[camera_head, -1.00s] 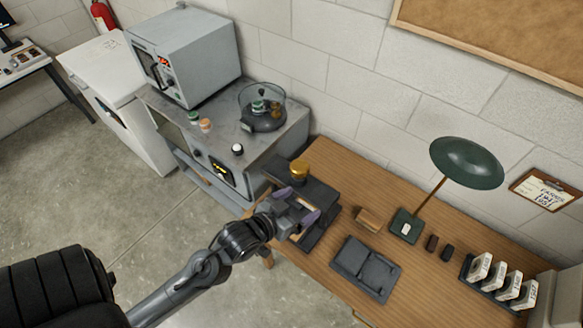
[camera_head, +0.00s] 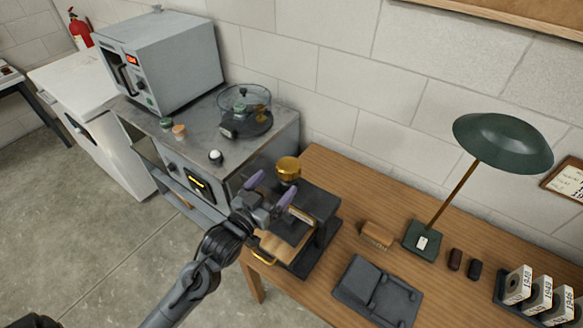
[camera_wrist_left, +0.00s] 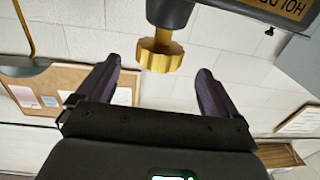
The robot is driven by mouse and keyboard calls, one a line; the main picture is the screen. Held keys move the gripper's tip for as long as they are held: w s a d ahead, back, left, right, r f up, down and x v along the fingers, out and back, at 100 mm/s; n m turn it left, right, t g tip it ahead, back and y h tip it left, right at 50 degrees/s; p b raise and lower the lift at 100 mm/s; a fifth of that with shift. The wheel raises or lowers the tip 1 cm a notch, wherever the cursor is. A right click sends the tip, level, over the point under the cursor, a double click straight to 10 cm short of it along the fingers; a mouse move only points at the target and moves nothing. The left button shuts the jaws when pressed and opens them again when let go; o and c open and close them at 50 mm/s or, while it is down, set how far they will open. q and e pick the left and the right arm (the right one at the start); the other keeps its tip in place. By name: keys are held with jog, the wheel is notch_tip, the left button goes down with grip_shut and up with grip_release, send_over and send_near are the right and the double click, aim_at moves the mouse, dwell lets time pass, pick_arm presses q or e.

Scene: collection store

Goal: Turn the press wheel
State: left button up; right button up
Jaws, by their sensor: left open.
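The press wheel is a gold knob (camera_head: 288,167) on top of the dark press (camera_head: 318,208), which stands at the left end of the wooden table. In the left wrist view the wheel (camera_wrist_left: 160,55) shows as a scalloped gold disc on a short stem, ahead of the fingers and between their lines. My left gripper (camera_head: 270,189) is open and empty, its two purple-tipped fingers spread just left of and in front of the wheel. A gap to the wheel seems to remain; I see no contact. My right gripper is not in view.
A wooden brush (camera_head: 377,235), a dark tray (camera_head: 377,291) and a green lamp (camera_head: 503,143) are on the table right of the press. A grey bench (camera_head: 270,140) with an oven (camera_head: 165,62) and a glass-covered dish (camera_head: 245,110) stands left.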

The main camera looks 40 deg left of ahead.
aim_at(292, 165)
pick_arm(q)
jog(key=w, duration=0.3)
jog(key=w+a, duration=0.1)
jog(key=w, duration=0.5)
jog(key=shift+w+a, duration=0.1)
jog(key=shift+a, duration=0.05)
